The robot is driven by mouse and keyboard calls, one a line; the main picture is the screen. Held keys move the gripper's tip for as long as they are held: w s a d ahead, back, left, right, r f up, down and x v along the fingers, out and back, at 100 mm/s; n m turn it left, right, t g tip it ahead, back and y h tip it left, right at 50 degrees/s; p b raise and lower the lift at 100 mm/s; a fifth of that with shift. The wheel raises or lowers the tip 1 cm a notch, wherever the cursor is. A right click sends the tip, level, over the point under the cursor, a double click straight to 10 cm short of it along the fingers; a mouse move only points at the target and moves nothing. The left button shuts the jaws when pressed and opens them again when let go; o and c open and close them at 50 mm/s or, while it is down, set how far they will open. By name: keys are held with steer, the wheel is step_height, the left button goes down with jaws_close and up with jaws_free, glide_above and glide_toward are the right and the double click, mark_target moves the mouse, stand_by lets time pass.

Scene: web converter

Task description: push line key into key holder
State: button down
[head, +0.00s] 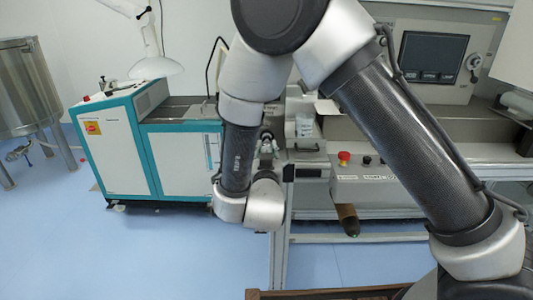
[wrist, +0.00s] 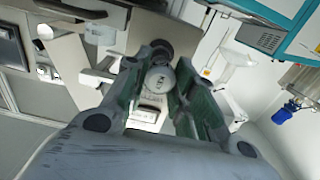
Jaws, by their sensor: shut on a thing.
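The line key (wrist: 159,80) shows in the wrist view as a round silver-grey piece with dark lettering on its face. My gripper (wrist: 162,68) has its green-sided fingers closed on either side of it. A dark round part (wrist: 160,49) sits just beyond the key, against a beige panel; it may be the key holder. I cannot tell whether the key is inside it or only in front of it. In the head view my gripper (head: 267,145) is small and partly hidden by my arm, at the front of the machine.
A control box with a red emergency button (head: 344,158) is to the right of my gripper in the head view. A screen (head: 434,57) is on the panel behind. A teal and white cabinet (head: 125,148) stands left. Blue floor (head: 150,260) is open in front.

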steer(key=shift+w, duration=0.9)
steer(key=c, duration=1.1)
jaws_free()
steer(key=shift+s, duration=0.1)
steer(key=s, duration=1.1)
steer(key=shift+s+a, duration=0.2)
steer(key=shift+s, duration=0.2)
